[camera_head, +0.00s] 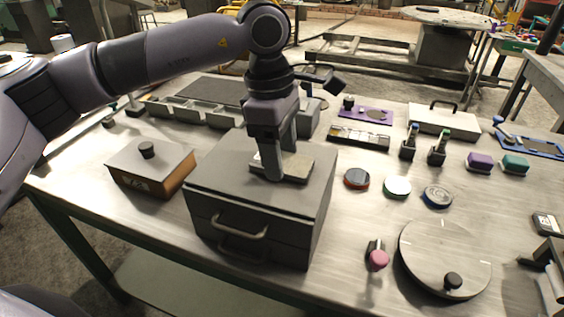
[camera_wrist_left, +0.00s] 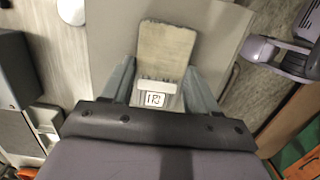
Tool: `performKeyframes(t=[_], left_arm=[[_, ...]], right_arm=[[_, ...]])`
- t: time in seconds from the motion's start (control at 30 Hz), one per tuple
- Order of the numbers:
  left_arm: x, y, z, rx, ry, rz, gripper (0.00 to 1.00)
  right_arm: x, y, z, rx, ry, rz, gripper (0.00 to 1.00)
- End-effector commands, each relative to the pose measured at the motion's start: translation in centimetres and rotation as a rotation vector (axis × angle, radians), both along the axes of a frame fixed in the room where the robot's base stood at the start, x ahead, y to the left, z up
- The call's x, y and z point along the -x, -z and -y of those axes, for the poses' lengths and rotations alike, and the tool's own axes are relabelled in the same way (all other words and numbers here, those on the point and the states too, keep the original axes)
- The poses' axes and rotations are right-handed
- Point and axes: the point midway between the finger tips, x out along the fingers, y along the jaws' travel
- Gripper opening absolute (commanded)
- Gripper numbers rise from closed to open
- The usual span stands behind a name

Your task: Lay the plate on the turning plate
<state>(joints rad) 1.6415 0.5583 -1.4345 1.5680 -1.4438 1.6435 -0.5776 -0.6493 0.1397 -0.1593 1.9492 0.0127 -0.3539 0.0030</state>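The plate (camera_head: 298,169) is a thin beige rectangle on top of a grey drawer box (camera_head: 226,172). In the left wrist view the plate (camera_wrist_left: 165,46) has a pale raised block with a small printed label. My left gripper (camera_head: 280,160) points down over it, one finger along each long side. The fingers stand apart with the plate between them; whether they press on its edges I cannot tell. The turning plate (camera_head: 440,252) is a round grey disc with a black knob near its front rim, at the lower right of the head view. My right gripper does not show.
A lidded box (camera_head: 150,170) marked 72 stands left of the drawer box. Several small discs, including a red-rimmed one (camera_head: 356,179), lie to the right. A pink-knobbed part (camera_head: 377,256) is just left of the turning plate. Bare tabletop shows between the drawer box and that part.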

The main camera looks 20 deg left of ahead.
Motion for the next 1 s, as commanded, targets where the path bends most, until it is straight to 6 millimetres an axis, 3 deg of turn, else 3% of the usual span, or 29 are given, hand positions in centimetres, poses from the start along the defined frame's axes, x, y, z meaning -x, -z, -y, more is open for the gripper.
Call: performKeyframes(t=[0.03,0.13,0.17,0.47,0.63,0.77,1.0], left_arm=[[0.0,0.0,0.0,0.000,0.000,0.000,0.37],[0.0,0.0,0.0,0.000,-0.001,0.000,0.05],[0.0,-0.2,0.0,0.002,0.000,0.003,0.00],[-0.1,-0.5,0.0,0.002,0.000,0.004,0.00],[-0.1,-1.8,0.1,0.004,-0.001,0.005,0.00],[-0.1,-3.9,0.1,0.004,-0.001,0.007,0.00],[-0.1,-10.4,0.1,0.004,-0.001,0.008,0.00]], right_arm=[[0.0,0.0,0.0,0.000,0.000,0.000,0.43],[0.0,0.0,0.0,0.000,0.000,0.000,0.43],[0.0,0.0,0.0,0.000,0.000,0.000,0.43],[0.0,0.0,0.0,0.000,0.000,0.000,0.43],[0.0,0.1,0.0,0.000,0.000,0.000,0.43],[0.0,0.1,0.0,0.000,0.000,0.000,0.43],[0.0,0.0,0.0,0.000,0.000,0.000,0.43]])
